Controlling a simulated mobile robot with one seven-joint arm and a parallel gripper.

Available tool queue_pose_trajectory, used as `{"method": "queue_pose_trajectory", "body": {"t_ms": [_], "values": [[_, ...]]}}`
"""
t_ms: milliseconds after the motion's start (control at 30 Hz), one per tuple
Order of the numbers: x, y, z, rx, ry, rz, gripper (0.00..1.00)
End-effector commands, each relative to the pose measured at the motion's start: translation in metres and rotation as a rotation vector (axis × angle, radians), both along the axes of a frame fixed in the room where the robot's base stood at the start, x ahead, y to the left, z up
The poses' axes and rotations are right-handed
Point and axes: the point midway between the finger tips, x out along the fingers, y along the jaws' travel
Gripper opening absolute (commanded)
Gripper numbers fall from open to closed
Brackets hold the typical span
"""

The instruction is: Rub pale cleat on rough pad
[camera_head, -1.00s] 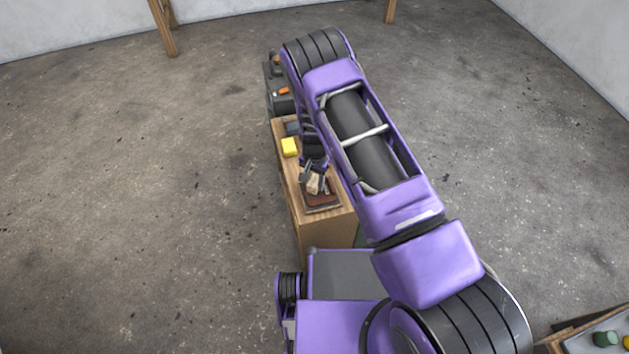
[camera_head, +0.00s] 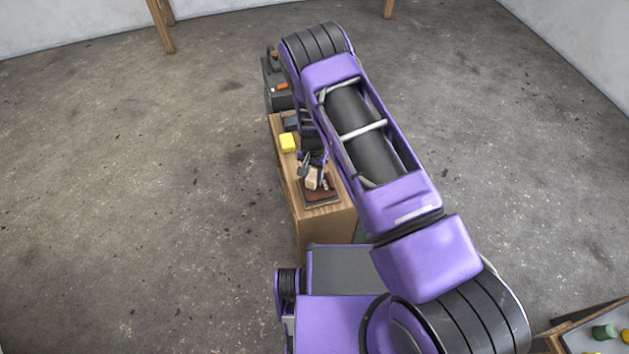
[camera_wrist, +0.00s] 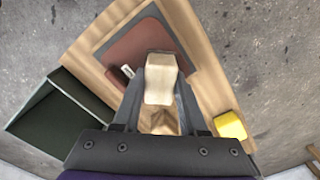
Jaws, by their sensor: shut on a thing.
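The pale cleat (camera_wrist: 160,78) is a cream, blocky piece between the two fingers of my gripper (camera_wrist: 160,100) in the wrist view. My gripper is shut on it. In the head view the cleat (camera_head: 313,180) shows small, below my gripper (camera_head: 312,172). The rough pad (camera_wrist: 137,48) is reddish brown on a dark backing, and the cleat's far end overlaps it in the wrist view. In the head view the pad (camera_head: 322,195) lies near the front end of the wooden bench top. I cannot tell whether the cleat touches the pad.
A yellow block (camera_head: 287,142) sits on the bench (camera_head: 325,225) behind the pad; it is at right in the wrist view (camera_wrist: 230,125). A small white-and-dark item (camera_wrist: 127,71) lies at the pad's edge. A dark open box (camera_wrist: 55,120) is at left.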

Motion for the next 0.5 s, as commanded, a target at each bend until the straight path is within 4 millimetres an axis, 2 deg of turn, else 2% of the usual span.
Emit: {"method": "queue_pose_trajectory", "body": {"t_ms": [167, 500], "values": [[0.0, 0.0, 0.0, 0.0, 0.0, -0.001, 0.0], [-0.027, -0.008, 0.001, -0.001, 0.005, -0.003, 0.0]]}}
